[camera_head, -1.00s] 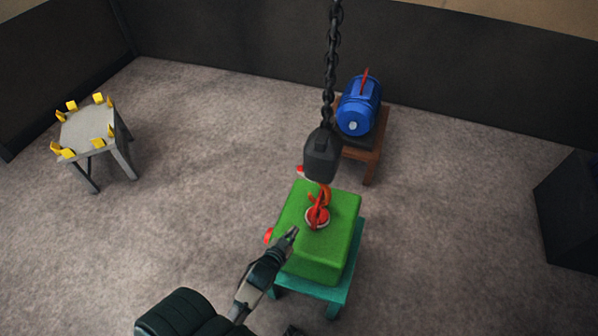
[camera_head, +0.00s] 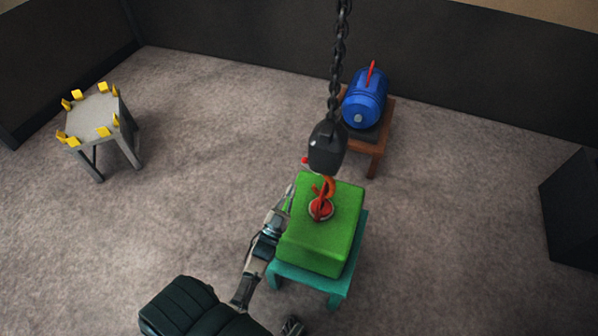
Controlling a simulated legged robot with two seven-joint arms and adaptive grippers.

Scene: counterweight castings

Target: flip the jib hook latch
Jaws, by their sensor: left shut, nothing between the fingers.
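The orange-red jib hook (camera_head: 330,187) hangs under a dark hook block (camera_head: 326,150) on a chain. It reaches down to a red ring (camera_head: 320,209) on top of a green casting (camera_head: 322,244). A short red piece crosses the hook, perhaps the latch; whether it is open or closed is too small to tell. My left gripper (camera_head: 287,198) is shut and empty, beside the casting's left edge and left of the hook, apart from the hook. My right gripper is not recognisable in view.
The casting sits on a teal stand (camera_head: 336,291). A blue motor-like casting (camera_head: 364,99) rests on a brown stand (camera_head: 378,150) behind. A grey table with yellow blocks (camera_head: 93,116) stands left, a dark box (camera_head: 578,208) right. Open carpet lies between.

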